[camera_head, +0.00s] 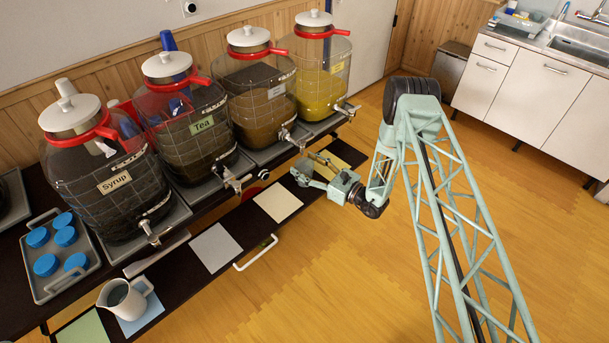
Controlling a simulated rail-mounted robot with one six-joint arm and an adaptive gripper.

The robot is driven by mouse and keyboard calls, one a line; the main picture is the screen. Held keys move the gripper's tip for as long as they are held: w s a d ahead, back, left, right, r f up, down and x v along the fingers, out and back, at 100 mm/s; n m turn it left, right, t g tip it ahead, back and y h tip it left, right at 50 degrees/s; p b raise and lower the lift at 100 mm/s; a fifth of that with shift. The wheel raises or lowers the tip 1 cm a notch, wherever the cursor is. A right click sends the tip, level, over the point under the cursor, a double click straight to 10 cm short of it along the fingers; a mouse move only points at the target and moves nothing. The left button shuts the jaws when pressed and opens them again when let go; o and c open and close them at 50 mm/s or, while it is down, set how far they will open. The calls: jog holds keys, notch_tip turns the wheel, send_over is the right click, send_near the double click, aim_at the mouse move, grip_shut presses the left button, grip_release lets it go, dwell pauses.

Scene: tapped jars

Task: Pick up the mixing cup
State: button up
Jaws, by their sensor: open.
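The mixing cup, a light grey jug with a handle (115,305), stands upright on the lower dark shelf at the front left. It sits partly over a light blue square, its handle to the right and its inside looking dark bluish. My gripper (308,169) is open, with no cup between its fingers. It is far to the right of the cup and farther back, by the right end of the shelf near the yellow-filled jar. What lies right under the gripper is partly hidden.
Jars with taps stand in a row: syrup (115,205), tea (195,145), a brown one (250,100) and a yellow one (315,85). A grey tray (50,292) holds several blue-lidded pots left of the cup. A white handle bar (258,254) juts out in front.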

jog(key=shift+c, duration=0.4)
jog(key=c, duration=1.2)
jog(key=shift+r, duration=0.2)
jog(key=shift+r, duration=0.8)
jog(key=s+d+r, duration=0.1)
jog(key=s+d, duration=0.1)
jog(key=s, duration=0.5)
jog(key=s+d+r+p, duration=0.1)
jog(key=s+d+r, duration=0.1)
jog(key=s, duration=0.6)
jog(key=shift+d, duration=0.5)
